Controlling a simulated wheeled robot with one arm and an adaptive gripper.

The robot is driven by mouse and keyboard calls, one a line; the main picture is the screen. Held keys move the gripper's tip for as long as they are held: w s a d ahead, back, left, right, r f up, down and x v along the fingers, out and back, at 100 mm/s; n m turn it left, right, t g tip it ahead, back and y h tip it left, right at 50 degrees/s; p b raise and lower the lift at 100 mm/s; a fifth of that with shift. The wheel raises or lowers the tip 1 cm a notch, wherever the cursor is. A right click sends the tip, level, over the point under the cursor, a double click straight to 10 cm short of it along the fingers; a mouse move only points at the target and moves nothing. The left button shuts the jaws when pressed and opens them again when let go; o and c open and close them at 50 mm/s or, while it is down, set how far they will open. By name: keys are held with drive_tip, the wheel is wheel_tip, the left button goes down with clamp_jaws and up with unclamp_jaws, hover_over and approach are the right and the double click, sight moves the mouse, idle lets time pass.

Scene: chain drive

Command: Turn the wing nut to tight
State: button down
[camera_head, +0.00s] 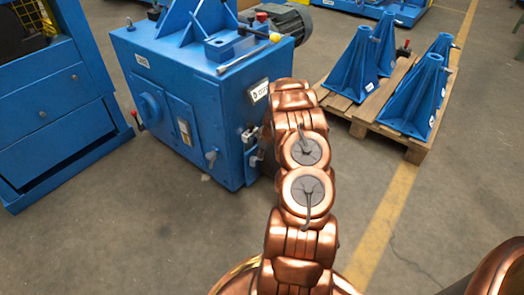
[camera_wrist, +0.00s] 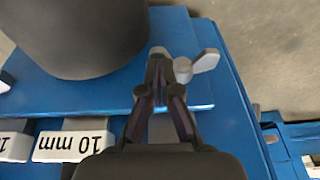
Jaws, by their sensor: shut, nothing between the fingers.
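In the wrist view my gripper (camera_wrist: 158,62) is shut and empty, its dark fingertips together over the edge of a blue plate. A small light grey part with rounded lobes (camera_wrist: 205,61), which looks like the wing nut, sits just right of the fingertips. Part of it seems hidden behind them, and I cannot tell whether they touch it. In the head view my arm covers the gripper and this part. The blue machine (camera_head: 190,110) stands behind my arm.
A large dark cylinder (camera_wrist: 80,35) is close on the left in the wrist view. A "10 mm" label block (camera_wrist: 72,146) lies on the blue plate's near side. A pallet (camera_head: 412,145) with several blue stands is at the right in the head view. The floor in front is clear.

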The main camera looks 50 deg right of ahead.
drive_tip(key=shift+d+f+y+p, duration=0.3)
drive_tip(key=shift+y+p, duration=0.25)
drive_tip(key=shift+y, duration=0.25)
idle(0.9)
drive_tip(key=shift+f+y+p, duration=0.25)
drive_tip(key=shift+y+p, duration=0.2)
drive_tip(key=shift+y, duration=0.25)
drive_tip(key=shift+w+d+f+p, duration=0.1)
drive_tip(key=shift+d+f+p, duration=0.15)
drive_tip(key=shift+p, duration=0.25)
drive_tip(key=shift+d+f, duration=0.1)
drive_tip(key=shift+d+f+p, duration=0.1)
drive_tip(key=shift+f+p, duration=0.55)
drive_tip(key=shift+f, duration=1.05)
idle(0.4)
